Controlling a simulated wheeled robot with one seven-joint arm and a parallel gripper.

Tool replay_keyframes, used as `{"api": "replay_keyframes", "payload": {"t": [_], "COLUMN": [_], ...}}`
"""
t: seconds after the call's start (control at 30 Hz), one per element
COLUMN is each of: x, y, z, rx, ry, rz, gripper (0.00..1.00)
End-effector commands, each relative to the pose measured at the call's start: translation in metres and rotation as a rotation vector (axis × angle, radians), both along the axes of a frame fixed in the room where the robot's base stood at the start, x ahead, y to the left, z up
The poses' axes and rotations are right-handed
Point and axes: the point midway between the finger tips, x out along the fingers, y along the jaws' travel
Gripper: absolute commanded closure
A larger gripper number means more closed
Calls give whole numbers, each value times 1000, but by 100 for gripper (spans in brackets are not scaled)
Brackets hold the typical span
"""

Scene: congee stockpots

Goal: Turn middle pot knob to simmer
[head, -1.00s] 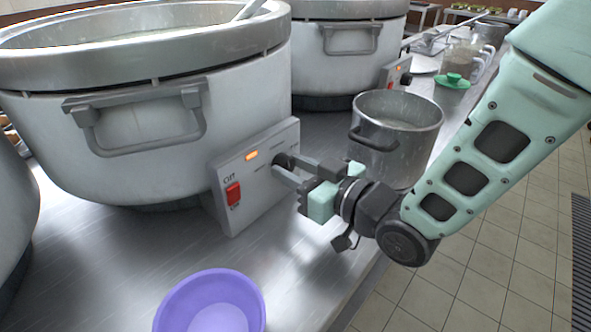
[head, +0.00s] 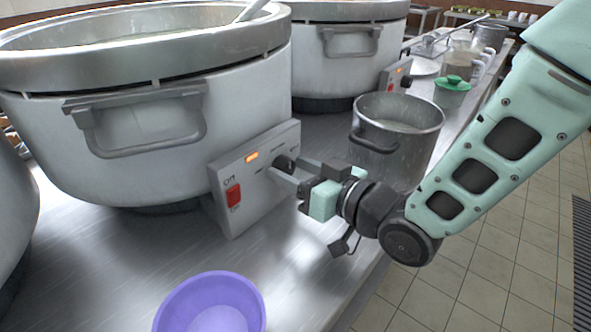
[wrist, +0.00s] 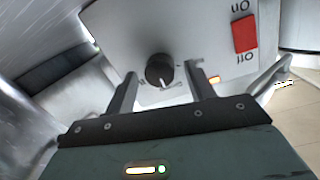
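The middle pot (head: 150,110) is a large grey-white pot with a steel rim. Its control box (head: 250,180) carries a red switch (head: 233,195), a lit orange lamp (head: 251,157) and a dark round knob (head: 286,162). My gripper (head: 292,172) is at the box front, its fingers by the knob. In the wrist view the knob (wrist: 159,70) sits between the fingertips (wrist: 160,72), with a gap on each side. The gripper is open. A pale mark on the knob points toward the lower right of the wrist view.
A steel saucepan (head: 398,125) stands close behind my gripper. A purple bowl (head: 210,302) is at the counter's front. Another large pot (head: 345,60) is farther back. A green-lidded container (head: 452,92) stands beyond. The counter between bowl and box is clear.

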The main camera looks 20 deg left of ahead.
Motion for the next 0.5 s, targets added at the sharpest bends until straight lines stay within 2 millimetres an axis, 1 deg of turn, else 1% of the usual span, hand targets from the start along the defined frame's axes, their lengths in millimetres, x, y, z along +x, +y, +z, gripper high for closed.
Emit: {"api": "replay_keyframes", "payload": {"t": [0.37, 0.5], "x": [0, -1], "y": [0, -4], "z": [0, 1], "rx": [1, 1], "ry": [-2, -2], "rz": [0, 0], "gripper": [45, 45]}}
